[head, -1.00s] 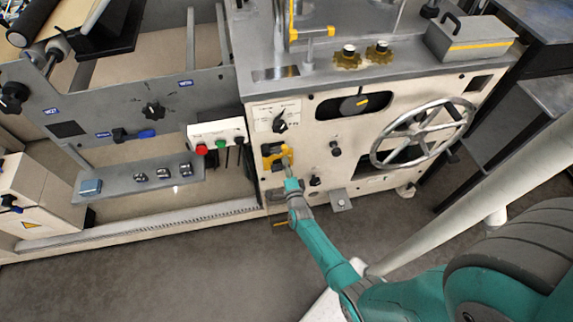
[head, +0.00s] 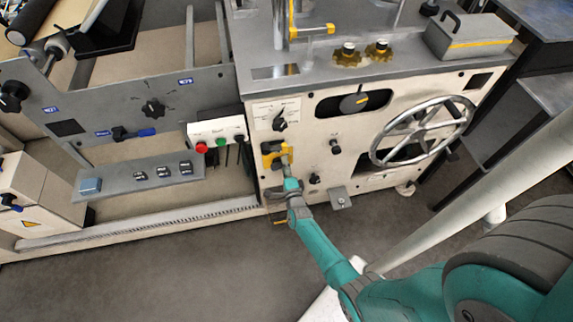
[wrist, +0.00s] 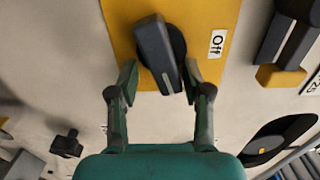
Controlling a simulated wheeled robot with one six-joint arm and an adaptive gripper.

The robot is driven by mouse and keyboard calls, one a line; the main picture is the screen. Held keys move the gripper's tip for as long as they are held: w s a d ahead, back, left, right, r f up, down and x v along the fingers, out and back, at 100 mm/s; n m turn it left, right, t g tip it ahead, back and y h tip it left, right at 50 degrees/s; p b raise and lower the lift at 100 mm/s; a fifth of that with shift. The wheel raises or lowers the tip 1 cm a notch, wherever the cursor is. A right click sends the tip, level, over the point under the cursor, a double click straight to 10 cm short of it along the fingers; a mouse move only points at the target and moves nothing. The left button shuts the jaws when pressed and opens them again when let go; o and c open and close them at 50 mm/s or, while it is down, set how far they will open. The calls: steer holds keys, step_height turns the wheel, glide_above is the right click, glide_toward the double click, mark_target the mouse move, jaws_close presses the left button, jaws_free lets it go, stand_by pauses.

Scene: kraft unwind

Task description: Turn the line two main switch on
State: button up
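A dark grey rotary switch (wrist: 155,50) sits on a yellow plate (wrist: 215,15) in the wrist view. No line name is readable. My gripper (wrist: 161,80) is open, its two fingers on either side of the handle's near end. The right finger is very close to the handle; touching cannot be told. The left finger is apart from it. In the head view, the yellow plate (head: 267,149) is on the cream cabinet front, with my gripper (head: 287,163) before it, partly hiding the switch.
Above the plate is a black selector knob (head: 279,124). Left are red, green and black buttons (head: 220,142). A large handwheel (head: 423,131) is right. Another dark switch handle (wrist: 290,38) is right in the wrist view. The floor before the cabinet is clear.

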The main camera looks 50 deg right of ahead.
steer(key=shift+s, duration=0.1)
steer(key=v, duration=1.2)
